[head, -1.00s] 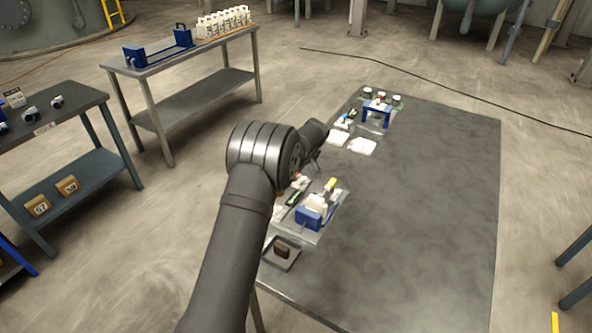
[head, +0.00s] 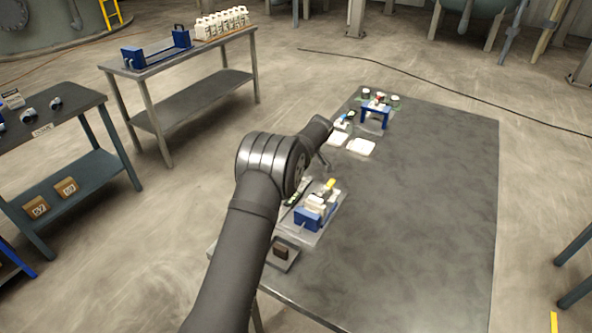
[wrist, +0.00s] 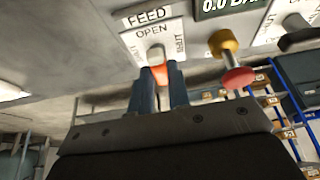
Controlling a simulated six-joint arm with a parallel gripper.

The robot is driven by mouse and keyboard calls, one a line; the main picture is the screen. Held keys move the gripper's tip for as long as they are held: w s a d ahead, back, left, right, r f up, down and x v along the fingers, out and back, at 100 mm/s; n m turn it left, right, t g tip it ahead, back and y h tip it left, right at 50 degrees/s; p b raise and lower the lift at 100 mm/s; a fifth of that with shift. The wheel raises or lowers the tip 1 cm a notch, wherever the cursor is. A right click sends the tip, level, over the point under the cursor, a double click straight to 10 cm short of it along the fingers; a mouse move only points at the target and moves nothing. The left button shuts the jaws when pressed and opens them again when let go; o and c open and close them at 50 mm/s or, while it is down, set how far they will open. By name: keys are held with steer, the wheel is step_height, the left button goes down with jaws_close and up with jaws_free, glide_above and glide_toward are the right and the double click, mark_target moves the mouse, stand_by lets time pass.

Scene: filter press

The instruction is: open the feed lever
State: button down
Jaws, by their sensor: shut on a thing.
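The feed lever (wrist: 160,72) shows in the wrist view as an orange-red handle on a pale round hub, in front of a white plate (wrist: 150,32) marked FEED and OPEN. My gripper (wrist: 161,80) has its two dark blue-grey fingers on either side of the handle and is shut on it. The handle points from the hub down the picture, toward my gripper. Its far end is hidden between the fingers. In the head view my arm covers the lever.
A yellow and red knob (wrist: 232,62) stands just right of my gripper, below a display (wrist: 225,6). Another dark lever (wrist: 300,38) is at the far right. In the head view, a blue press (head: 312,215) stands on the table (head: 430,200), whose right side is clear.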

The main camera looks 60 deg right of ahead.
steer(key=c, duration=1.4)
jaws_free()
steer(key=shift+o, duration=0.2)
steer(key=v, duration=1.7)
steer(key=shift+r, duration=0.25)
steer(key=x, duration=1.7)
steer(key=shift+f, duration=0.25)
